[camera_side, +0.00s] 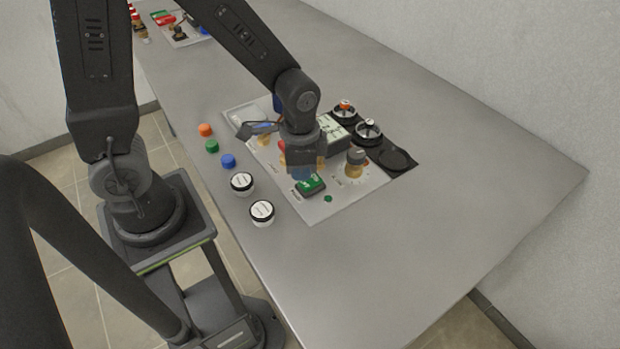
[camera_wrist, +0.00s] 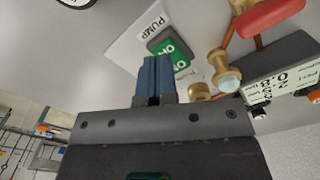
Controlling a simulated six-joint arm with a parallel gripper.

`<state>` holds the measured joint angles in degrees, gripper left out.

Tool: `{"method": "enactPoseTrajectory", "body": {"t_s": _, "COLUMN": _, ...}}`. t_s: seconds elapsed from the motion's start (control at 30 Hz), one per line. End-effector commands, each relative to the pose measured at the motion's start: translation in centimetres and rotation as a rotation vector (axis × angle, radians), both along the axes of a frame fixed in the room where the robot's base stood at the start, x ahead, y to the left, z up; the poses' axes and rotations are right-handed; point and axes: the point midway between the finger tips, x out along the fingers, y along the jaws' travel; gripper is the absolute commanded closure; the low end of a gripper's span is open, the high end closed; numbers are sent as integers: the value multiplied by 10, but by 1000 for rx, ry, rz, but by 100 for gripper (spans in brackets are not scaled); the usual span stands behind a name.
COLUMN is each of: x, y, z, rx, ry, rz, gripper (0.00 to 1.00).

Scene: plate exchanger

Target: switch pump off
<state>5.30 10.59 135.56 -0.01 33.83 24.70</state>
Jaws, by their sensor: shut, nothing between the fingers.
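The pump switch is a green block (camera_side: 311,185) on the light panel, beside a small label. In the wrist view the green switch (camera_wrist: 168,46) shows white "ON" lettering, next to a label reading PUMP (camera_wrist: 150,27). My gripper (camera_side: 303,173) is above the panel, just behind the switch in the side view. Its blue fingers (camera_wrist: 153,80) are shut together and empty, with their tips close to the switch in the wrist view. I cannot tell whether they touch it.
A red valve handle (camera_wrist: 268,17) and brass fittings (camera_wrist: 225,75) stand near the switch. A display box (camera_side: 333,133) is behind my gripper. A knob on brass (camera_side: 355,163) stands right of the switch. White-topped round containers (camera_side: 262,211) sit at front left. The table's right side is clear.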

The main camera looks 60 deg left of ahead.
Motion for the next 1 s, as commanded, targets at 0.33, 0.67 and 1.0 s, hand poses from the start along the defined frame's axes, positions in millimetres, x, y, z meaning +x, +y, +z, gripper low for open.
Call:
{"method": "enactPoseTrajectory", "body": {"t_s": 0.33, "x": 0, "y": 0, "z": 27, "rx": -1, "ry": -3, "rz": 0, "gripper": 100}}
{"method": "enactPoseTrajectory", "body": {"t_s": 0.67, "x": 0, "y": 0, "z": 45, "rx": 0, "ry": 0, "rz": 0, "gripper": 100}}
{"method": "enactPoseTrajectory", "body": {"t_s": 1.0, "x": -1, "y": 1, "z": 49, "rx": -1, "ry": -10, "rz": 9, "gripper": 100}}
